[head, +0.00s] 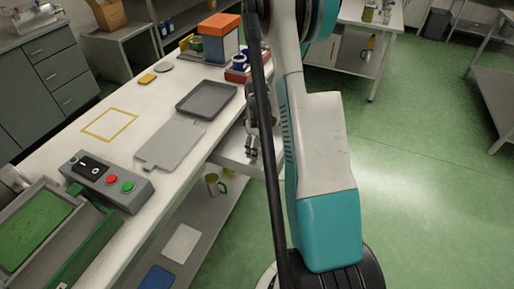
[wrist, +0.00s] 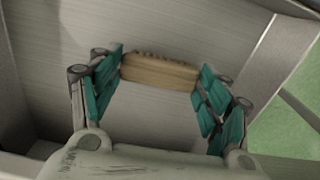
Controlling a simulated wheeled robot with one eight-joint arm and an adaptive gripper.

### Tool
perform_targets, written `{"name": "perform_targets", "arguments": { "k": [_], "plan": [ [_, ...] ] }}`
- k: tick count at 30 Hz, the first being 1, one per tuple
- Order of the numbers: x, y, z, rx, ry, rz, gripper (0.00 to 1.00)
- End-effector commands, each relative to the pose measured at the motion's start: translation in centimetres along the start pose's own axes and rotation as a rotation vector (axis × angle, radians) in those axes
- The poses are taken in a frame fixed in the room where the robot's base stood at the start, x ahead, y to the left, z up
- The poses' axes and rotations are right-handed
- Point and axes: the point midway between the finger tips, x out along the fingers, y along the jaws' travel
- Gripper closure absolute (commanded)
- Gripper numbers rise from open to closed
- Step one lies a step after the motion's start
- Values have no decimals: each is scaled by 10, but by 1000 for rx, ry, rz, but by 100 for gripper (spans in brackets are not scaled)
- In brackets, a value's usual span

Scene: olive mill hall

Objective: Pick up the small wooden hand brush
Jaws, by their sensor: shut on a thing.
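The small wooden hand brush (wrist: 160,72) shows in the wrist view as a light brown block with a bristly or notched far edge. It lies crosswise between the teal finger pads of my gripper (wrist: 161,84), one pad at each end. My gripper is shut on it. Behind the brush is a grey metal surface with raised sides; I cannot tell whether the brush still touches it. In the head view my gripper (head: 251,153) is partly behind my arm, over a pale open drawer or tray (head: 232,158) at the table's edge. The brush is hidden there.
The white worktable (head: 75,150) holds a dark tray (head: 206,99), a grey board (head: 171,146), a control box (head: 108,181) with red and green buttons, and an orange-topped box (head: 219,25). A mug (head: 213,184) stands on the shelf below. Green floor at right is clear.

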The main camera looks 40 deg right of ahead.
Motion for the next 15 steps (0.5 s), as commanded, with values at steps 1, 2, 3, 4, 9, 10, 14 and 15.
{"name": "perform_targets", "arguments": {
  "k": [1,2,3,4,9,10,14,15],
  "plan": [
    [-5,0,0,0,0,0,53],
    [-8,0,0,0,0,0,53],
    [-12,0,0,0,0,0,53],
    [-17,0,0,0,0,0,53],
    [-52,0,0,0,0,0,53],
    [-60,0,0,0,0,0,53],
    [-98,-1,0,0,0,0,53],
    [-109,-1,0,0,0,0,53]
  ]
}}
